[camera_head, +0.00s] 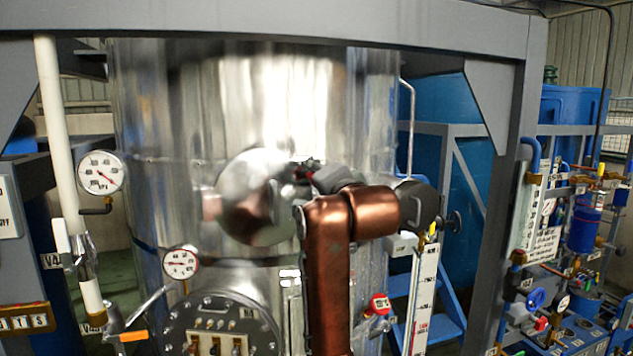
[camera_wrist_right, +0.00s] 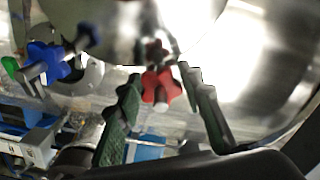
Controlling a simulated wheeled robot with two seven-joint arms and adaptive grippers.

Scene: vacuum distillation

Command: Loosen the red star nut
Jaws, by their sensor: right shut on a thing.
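The red star nut (camera_wrist_right: 162,88) shows in the right wrist view, on the shiny tank near a round polished cover. My right gripper (camera_wrist_right: 158,76) has one finger on each side of the nut and is shut on it. A smaller dark red piece (camera_wrist_right: 155,52) lies just beyond the nut. In the head view my right gripper (camera_head: 312,172) is at the right edge of the round polished cover (camera_head: 252,205), and only a trace of red shows there. The gripper and wrist hide most of the nut in that view. My left gripper is not in view.
A blue star nut (camera_wrist_right: 46,63) sits left of the red one in the wrist view. In the head view, the tank carries gauges (camera_head: 180,262) and a lower round port (camera_head: 222,325). Grey frame posts (camera_head: 508,170) and a white scale (camera_head: 424,295) stand to the right.

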